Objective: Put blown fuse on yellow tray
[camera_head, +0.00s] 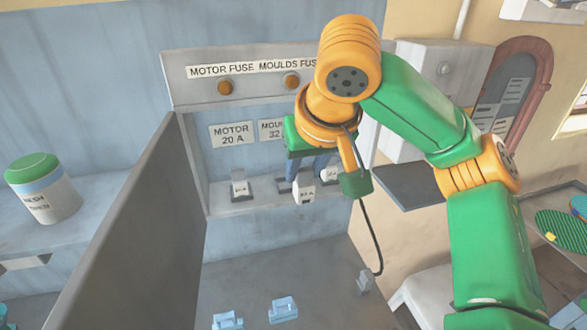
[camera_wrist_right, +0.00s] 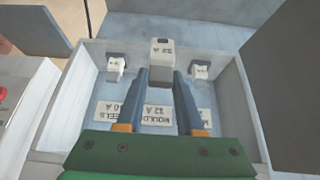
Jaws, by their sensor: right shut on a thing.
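My right gripper (camera_head: 303,180) is in front of the open fuse box, shut on a white block-shaped fuse (camera_head: 303,192). In the right wrist view, the fuse (camera_wrist_right: 161,52) sits between the two blue-grey fingertips (camera_wrist_right: 160,78). It looks larger and nearer than its neighbours; whether it is fully clear of its socket I cannot tell. One white fuse (camera_head: 240,188) stands to its left and another (camera_head: 330,176) to its right in the box. I cannot make out a yellow tray in either view. My left gripper is not in view.
The box's grey door (camera_head: 150,240) stands open at the left. Two light-blue pieces (camera_head: 283,309) lie low in front. A white tub with a green lid (camera_head: 43,188) stands far left.

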